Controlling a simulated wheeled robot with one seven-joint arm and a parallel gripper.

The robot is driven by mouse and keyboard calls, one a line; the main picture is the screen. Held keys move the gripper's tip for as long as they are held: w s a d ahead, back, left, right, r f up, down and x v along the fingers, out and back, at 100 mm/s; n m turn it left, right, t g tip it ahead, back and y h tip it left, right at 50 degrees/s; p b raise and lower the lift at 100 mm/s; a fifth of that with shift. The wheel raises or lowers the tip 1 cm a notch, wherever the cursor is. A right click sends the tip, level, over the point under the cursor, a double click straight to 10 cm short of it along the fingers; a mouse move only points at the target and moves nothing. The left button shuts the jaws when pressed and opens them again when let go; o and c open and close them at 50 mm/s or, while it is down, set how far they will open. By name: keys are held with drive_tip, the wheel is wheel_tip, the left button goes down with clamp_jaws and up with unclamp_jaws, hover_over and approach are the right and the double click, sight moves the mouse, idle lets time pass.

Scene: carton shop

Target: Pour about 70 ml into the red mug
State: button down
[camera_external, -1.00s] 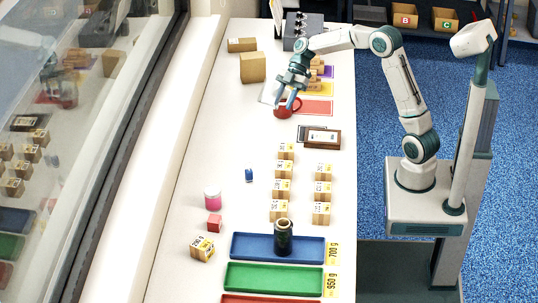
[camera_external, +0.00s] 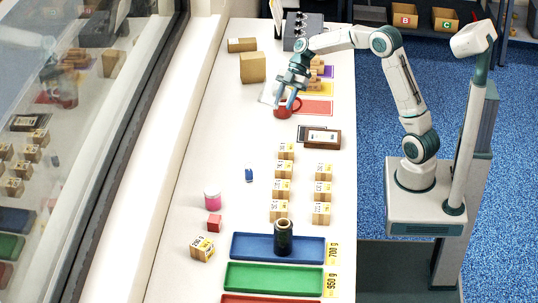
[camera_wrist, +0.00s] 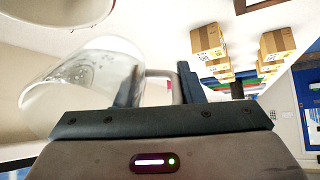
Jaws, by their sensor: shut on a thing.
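The red mug (camera_external: 282,112) stands on the long white counter, just below my gripper (camera_external: 287,98); the gripper hides part of it. My gripper is shut on the handle of a clear jug (camera_wrist: 85,82). In the external view the jug (camera_external: 268,94) is faint, tilted and held beside and above the mug. In the wrist view it holds some clear liquid with bubbles. I cannot make out a stream or the level inside the mug.
A red mat (camera_external: 316,107) lies right of the mug. A brown-framed device (camera_external: 322,138) and several small cartons (camera_external: 281,190) stand nearer the camera. Cardboard boxes (camera_external: 254,68) stand behind. A dark jar (camera_external: 283,238) sits on the blue tray (camera_external: 250,246). The counter's left middle is mostly clear.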

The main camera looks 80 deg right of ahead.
idle(0.3)
drive_tip(key=a+f+h, duration=0.1)
drive_tip(key=w+f+g+h+b, duration=0.1)
drive_tip(key=f+h, duration=0.1)
drive_tip(key=a+f+g+h, duration=0.1)
drive_tip(key=shift+w+a+f+h+b, duration=0.2)
drive_tip(key=shift+a+f+h+b, duration=0.1)
drive_tip(key=shift+b, duration=0.1)
drive_tip(key=shift+a+r+g+p, duration=0.15)
drive_tip(key=shift+g+p, duration=0.15)
drive_tip(key=shift+p, duration=0.05)
drive_tip(key=shift+w+a+f+g+h+p, duration=0.2)
drive_tip(key=shift+a+f+g+h+p, duration=0.2)
drive_tip(key=shift+h, duration=0.4)
drive_tip(key=shift+w+a+f+g+h+p, duration=0.25)
drive_tip(key=shift+f+h+p, duration=0.2)
drive_tip(key=shift+h, duration=0.35)
idle(1.6)
